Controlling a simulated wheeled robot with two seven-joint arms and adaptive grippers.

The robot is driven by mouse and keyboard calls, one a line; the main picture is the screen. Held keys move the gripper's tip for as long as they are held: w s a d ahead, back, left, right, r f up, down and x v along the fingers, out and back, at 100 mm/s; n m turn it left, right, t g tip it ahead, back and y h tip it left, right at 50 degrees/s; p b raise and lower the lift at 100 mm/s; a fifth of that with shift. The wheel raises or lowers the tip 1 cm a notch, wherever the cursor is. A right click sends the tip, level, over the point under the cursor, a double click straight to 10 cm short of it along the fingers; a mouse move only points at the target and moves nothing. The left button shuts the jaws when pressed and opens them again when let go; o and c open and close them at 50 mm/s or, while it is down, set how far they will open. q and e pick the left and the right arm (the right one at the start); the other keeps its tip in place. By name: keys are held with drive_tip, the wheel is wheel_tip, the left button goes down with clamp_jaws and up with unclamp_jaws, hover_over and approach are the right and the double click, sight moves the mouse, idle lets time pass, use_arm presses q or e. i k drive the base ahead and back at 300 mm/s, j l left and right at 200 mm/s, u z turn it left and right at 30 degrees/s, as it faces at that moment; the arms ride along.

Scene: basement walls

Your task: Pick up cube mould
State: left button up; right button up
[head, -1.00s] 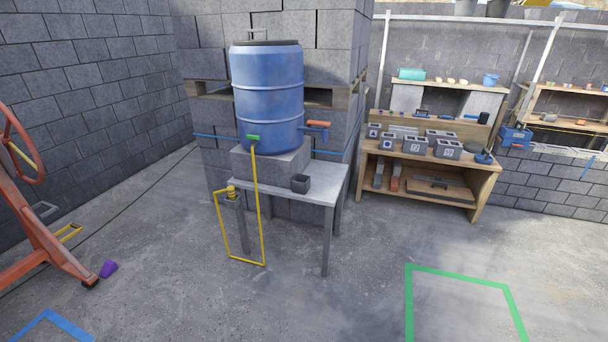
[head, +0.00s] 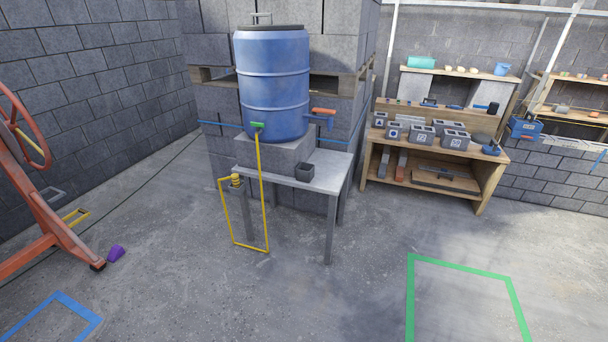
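A small dark open-topped box (head: 304,171), possibly the cube mould, stands upright on the grey metal table (head: 326,180), near its right side. Several grey block-shaped pieces with marked front faces, such as one grey block (head: 422,135), stand in rows on the wooden workbench (head: 489,186) at the back right. I cannot tell whether any of them is a cube mould. Neither of my grippers is in view.
An orange machine (head: 50,210) and a purple cup (head: 116,253) are at left. Open concrete floor (head: 300,300) lies in front.

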sight(305, 172)
drive_tip(key=i+l+u, duration=0.35)
drive_tip(key=i+l, duration=0.2)
drive_tip(key=l, duration=0.2)
drive_tip(key=i+l+u, duration=0.2)
drive_tip(key=l, duration=0.2)
drive_tip(key=i+l+u, duration=0.2)
drive_tip(key=l, duration=0.25)
drive_tip(key=i+l+u, duration=0.15)
drive_tip(key=l, duration=0.35)
drive_tip(key=i+l+u, duration=0.2)
drive_tip(key=l, duration=0.3)
drive_tip(key=i+l+u, duration=0.15)
drive_tip(key=l, duration=0.35)
drive_tip(key=i+l+u, duration=0.2)
drive_tip(key=l, duration=0.35)
drive_tip(key=k, duration=0.1)
